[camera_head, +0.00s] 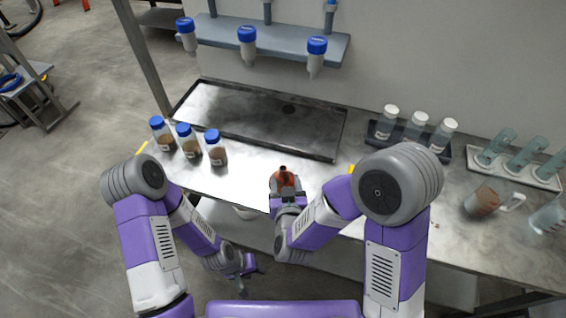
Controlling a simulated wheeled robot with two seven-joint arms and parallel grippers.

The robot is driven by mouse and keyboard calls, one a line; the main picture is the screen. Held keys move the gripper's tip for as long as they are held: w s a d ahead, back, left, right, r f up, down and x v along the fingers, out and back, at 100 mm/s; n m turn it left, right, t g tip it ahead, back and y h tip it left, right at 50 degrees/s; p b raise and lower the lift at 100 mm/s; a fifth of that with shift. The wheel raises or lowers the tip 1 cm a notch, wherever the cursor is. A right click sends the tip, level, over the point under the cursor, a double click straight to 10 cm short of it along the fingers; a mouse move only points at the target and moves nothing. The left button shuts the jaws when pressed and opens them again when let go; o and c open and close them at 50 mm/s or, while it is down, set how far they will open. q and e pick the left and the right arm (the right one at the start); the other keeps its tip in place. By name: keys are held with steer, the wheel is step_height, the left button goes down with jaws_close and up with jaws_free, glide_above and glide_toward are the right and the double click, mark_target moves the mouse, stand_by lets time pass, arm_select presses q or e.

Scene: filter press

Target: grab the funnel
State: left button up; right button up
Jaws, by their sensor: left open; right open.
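A reddish-brown, cone-like thing with a narrow dark tip, which looks like the funnel (284,178), is at the table's front edge. My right gripper (286,189) is open right at it, with grey fingers beside it. The gripper and wrist hide its lower part, and I cannot tell whether the fingers touch it. My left gripper (246,266) is open and empty, low in front of the table and below its top.
On the metal table (240,186) stand several blue-capped jars (187,141) at left, a shallow black-rimmed tray (240,108) behind, white-capped bottles (414,126), a tube rack (518,170) and a brown-filled beaker (483,201) at right. A wall shelf (280,45) holds blue-topped vessels.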

mark_target(282, 166)
steer(key=shift+x, duration=1.25)
steer(key=shift+b+x, duration=0.45)
steer(key=shift+x, duration=2.25)
steer(key=shift+a, duration=0.1)
steer(key=shift+c, duration=0.3)
steer(key=c, duration=1)
